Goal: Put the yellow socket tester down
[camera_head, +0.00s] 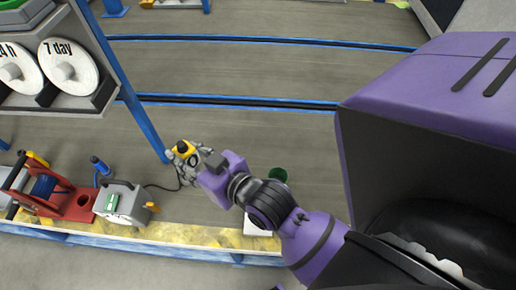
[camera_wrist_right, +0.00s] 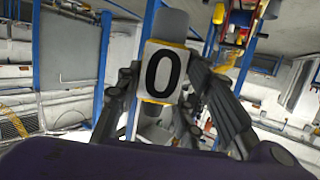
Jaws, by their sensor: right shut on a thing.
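The yellow socket tester (camera_head: 182,147) is small, yellow and black, at the fingertips of my right gripper (camera_head: 184,158). My right gripper is shut on it, and the fingers hide part of it. In the right wrist view, a white face with a black "0" and yellow edges (camera_wrist_right: 164,72) sits between the fingers of the right gripper (camera_wrist_right: 170,95); I take this to be the tester. In the head view it appears beyond the worn yellow bench edge (camera_head: 190,236), beside the blue post. How high it is held I cannot tell. My left gripper is not in view.
A grey box with a green display (camera_head: 112,203) stands left of the gripper, with a dark cable (camera_head: 163,187) running towards the gripper. A red device (camera_head: 70,203) stands farther left. A blue post (camera_head: 140,118) rises close by. A white item (camera_head: 256,226) lies partly under my right arm.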

